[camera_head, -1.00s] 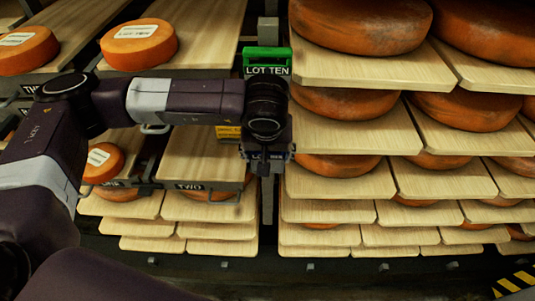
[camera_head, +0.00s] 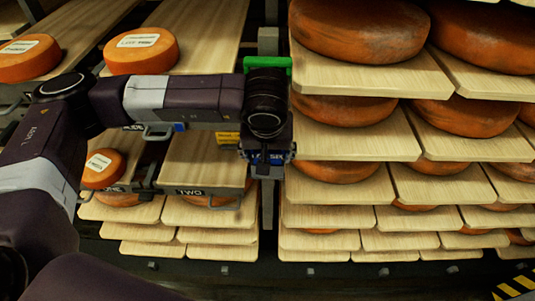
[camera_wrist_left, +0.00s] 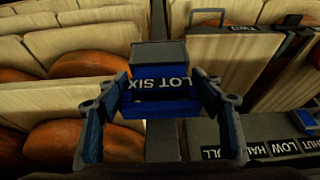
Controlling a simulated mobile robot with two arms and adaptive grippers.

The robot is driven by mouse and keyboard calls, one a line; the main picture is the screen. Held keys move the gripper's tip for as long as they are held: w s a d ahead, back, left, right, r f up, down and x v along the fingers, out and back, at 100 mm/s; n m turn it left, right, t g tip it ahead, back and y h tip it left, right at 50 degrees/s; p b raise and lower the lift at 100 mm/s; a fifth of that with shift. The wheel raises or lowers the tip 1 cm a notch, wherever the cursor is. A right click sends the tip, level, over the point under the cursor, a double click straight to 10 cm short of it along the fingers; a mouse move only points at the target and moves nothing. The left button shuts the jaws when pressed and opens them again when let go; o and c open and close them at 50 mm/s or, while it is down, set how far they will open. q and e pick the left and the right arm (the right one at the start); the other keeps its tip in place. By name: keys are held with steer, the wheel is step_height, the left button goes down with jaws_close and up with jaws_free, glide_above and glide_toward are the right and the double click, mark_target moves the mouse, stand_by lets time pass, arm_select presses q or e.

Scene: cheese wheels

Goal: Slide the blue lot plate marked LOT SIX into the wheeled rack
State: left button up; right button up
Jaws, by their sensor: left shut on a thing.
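The blue lot plate (camera_head: 276,156), marked LOT SIX, is held by my left gripper (camera_head: 264,166) in front of the rack's upright post (camera_head: 267,210). In the left wrist view the plate (camera_wrist_left: 160,92) sits between the two fingers of the gripper (camera_wrist_left: 160,105), its white lettering showing. A grey block (camera_wrist_left: 159,52) lies directly beyond the plate. I cannot tell whether the plate is inside a holder. The wheeled rack (camera_head: 340,73) has boards with orange cheese wheels on both sides of the post. My right gripper is not in view.
Boards marked TWO (camera_head: 190,191) and ONE are at lower left. Loaded boards (camera_head: 345,139) stand close on the right.

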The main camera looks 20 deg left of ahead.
arm_select(q)
steer(key=shift+o, duration=0.2)
steer(key=shift+w+r, duration=0.25)
steer(key=shift+r, duration=0.5)
steer(key=shift+a+r+p, duration=0.1)
steer(key=shift+r+p, duration=0.35)
steer(key=shift+r, duration=0.45)
steer(key=shift+s+r, duration=0.25)
steer(key=shift+r, duration=0.25)
steer(key=shift+c, duration=0.2)
steer(key=shift+r, duration=0.1)
steer(key=shift+w+r, duration=0.1)
steer(key=shift+r, duration=0.3)
